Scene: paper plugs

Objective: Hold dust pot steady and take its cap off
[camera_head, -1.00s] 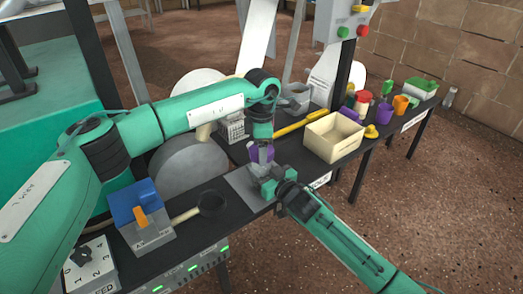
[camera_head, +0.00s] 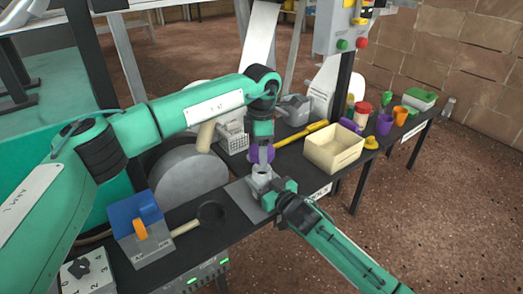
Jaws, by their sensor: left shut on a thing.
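The dust pot (camera_head: 261,178) is a small pale grey pot standing upright on a grey plate (camera_head: 240,193) at the table's front edge. Its round top shows below my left gripper. My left gripper (camera_head: 262,160) comes down from above and is shut on the purple cap (camera_head: 255,152), just over the pot. Whether a gap lies all round between cap and pot is hard to see. My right gripper (camera_head: 271,193) is low at the pot's front right side, with its fingers beside the pot. Whether they press on it is hidden.
A cream open box (camera_head: 333,150) and a yellow bar (camera_head: 302,134) lie to the right. Coloured cups, including a purple one (camera_head: 384,124), stand beyond.

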